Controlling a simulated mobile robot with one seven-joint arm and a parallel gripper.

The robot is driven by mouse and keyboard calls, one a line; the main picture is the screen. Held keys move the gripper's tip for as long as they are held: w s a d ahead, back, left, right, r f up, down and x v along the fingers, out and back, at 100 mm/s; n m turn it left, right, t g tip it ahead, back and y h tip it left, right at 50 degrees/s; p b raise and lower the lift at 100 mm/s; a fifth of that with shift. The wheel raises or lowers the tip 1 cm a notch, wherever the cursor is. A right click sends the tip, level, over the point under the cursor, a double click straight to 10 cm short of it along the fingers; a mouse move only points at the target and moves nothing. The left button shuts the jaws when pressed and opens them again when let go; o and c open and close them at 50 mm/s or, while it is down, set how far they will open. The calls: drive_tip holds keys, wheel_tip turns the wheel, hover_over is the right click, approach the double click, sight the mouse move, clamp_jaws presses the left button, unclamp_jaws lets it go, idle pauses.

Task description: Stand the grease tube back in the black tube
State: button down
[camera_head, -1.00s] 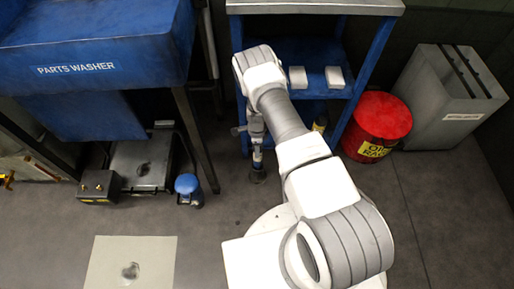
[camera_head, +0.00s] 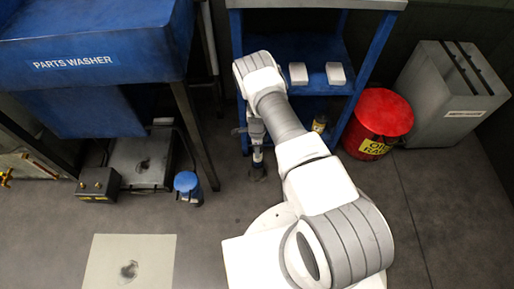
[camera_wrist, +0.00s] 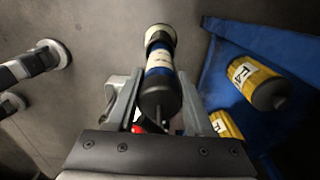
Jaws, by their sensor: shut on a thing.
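In the wrist view, a blue grease tube (camera_wrist: 159,57) with a white band and a black near end lies between the two fingers of my gripper (camera_wrist: 155,92). The fingers are shut on it. A pale round piece (camera_wrist: 160,34) shows at its far end; I cannot tell whether it is part of the tube. In the head view my gripper (camera_head: 256,148) points down beside the blue shelf unit, largely hidden by my arm. A dark shape (camera_head: 257,172) shows below it. I cannot make out the black tube with certainty.
Yellow-labelled containers (camera_wrist: 256,78) are on the blue shelf (camera_wrist: 222,78) at the right of the wrist view. A red can (camera_head: 378,122) and a grey bin (camera_head: 443,105) stand right of the shelf unit. A blue-topped container (camera_head: 187,186) stands left on the floor.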

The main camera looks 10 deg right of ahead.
drive_tip(key=shift+f, duration=1.8)
drive_tip(key=shift+c, duration=1)
unclamp_jaws()
wheel_tip(320, 180, up, 17)
drive_tip(key=p, duration=0.6)
drive_tip(key=shift+w+r, duration=0.1)
drive_tip(key=shift+r, duration=0.1)
